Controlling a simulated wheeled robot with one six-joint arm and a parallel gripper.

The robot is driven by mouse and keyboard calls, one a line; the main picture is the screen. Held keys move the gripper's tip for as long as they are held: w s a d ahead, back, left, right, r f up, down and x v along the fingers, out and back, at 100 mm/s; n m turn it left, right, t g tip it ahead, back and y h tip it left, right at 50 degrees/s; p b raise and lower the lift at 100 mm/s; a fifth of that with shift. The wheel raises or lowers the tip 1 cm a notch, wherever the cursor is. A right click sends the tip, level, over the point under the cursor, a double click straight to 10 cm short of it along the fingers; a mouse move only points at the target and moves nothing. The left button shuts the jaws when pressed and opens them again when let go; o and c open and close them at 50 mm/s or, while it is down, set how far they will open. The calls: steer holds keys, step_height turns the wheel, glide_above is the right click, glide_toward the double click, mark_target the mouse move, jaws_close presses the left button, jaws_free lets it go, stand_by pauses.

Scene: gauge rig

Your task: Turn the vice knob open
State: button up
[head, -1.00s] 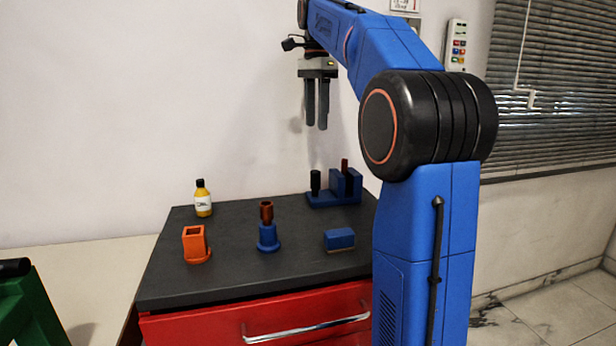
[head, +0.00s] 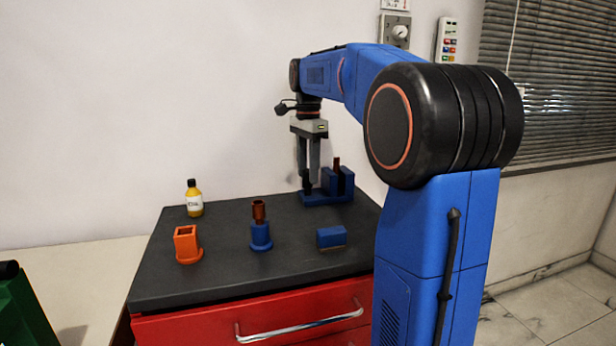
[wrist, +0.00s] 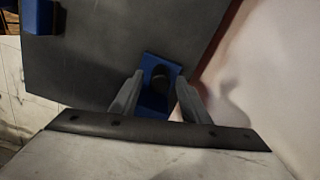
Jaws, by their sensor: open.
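The blue vice (head: 340,186) stands at the back right of the dark cabinet top, with a thin brown piece (head: 337,164) upright between its blocks. My gripper (head: 306,176) points down over the knob end of the vice. In the wrist view my gripper (wrist: 158,82) is open, with one finger on each side of the knob. I cannot tell whether either finger touches it. In the head view the fingers largely hide the knob.
On the cabinet top (head: 215,270) stand a yellow bottle (head: 194,198), an orange square holder (head: 187,244), a blue holder with a brown tube (head: 260,232) and a blue block (head: 331,237). The wall is close behind the vice. A green object (head: 22,310) is at lower left.

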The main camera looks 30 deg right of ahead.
steer(key=shift+f, duration=0.95)
steer(key=c, duration=1.1)
steer(key=shift+o, duration=0.2)
